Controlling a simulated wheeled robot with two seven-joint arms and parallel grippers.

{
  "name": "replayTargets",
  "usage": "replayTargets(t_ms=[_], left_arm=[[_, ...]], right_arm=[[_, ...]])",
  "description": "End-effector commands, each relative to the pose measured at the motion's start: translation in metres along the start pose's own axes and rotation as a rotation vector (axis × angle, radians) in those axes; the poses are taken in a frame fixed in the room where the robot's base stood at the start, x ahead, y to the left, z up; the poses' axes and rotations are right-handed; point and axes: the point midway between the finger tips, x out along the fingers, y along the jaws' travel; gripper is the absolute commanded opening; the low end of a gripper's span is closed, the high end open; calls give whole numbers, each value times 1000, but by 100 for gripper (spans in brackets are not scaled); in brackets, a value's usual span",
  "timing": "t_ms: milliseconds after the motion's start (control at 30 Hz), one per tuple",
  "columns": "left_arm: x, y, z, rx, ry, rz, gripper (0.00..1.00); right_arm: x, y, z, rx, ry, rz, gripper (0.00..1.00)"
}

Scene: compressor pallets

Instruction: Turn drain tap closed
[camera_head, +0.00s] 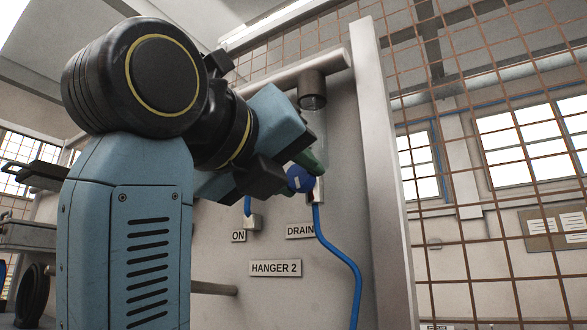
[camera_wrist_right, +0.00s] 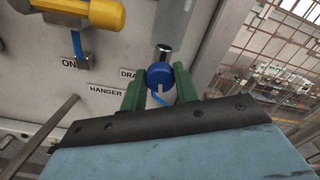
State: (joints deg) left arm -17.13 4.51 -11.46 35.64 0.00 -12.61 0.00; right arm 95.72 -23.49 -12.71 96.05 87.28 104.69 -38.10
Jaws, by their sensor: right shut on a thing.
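The drain tap is a round blue knob (camera_head: 299,179) on the grey panel, just above the DRAIN label (camera_head: 300,231). It also shows in the right wrist view (camera_wrist_right: 160,75). My right gripper (camera_head: 303,172) has its green fingers on either side of the knob and is shut on it. In the right wrist view, the fingers (camera_wrist_right: 159,84) flank the knob closely. A blue hose (camera_head: 345,258) runs down from below the tap. My right arm hides part of the panel to the left. My left gripper is not in view.
A clear cylinder under a dark cap (camera_head: 312,90) stands above the tap. A yellow handle (camera_wrist_right: 92,12) sits above the ON label (camera_wrist_right: 69,63). A HANGER 2 label (camera_head: 275,268) is lower on the panel. A wire mesh fence (camera_head: 480,205) stands to the right.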

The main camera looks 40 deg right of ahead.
Motion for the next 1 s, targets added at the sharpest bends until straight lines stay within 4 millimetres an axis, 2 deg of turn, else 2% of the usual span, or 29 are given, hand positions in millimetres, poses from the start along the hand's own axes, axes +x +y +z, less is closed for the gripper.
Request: replayTargets(t_ms=[100, 300, 633, 667, 800, 1000], left_arm=[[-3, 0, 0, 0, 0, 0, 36], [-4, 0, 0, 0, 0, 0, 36], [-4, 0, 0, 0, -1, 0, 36], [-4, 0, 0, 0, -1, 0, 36], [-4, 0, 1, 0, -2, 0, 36], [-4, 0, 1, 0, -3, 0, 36]], right_arm=[[0, 0, 0, -122, 1, 0, 7], [0, 0, 0, -247, 1, 0, 7], [0, 0, 0, -262, 1, 0, 7], [0, 0, 0, -262, 1, 0, 31], [0, 0, 0, -262, 0, 0, 50], [0, 0, 0, -261, 0, 0, 52]])
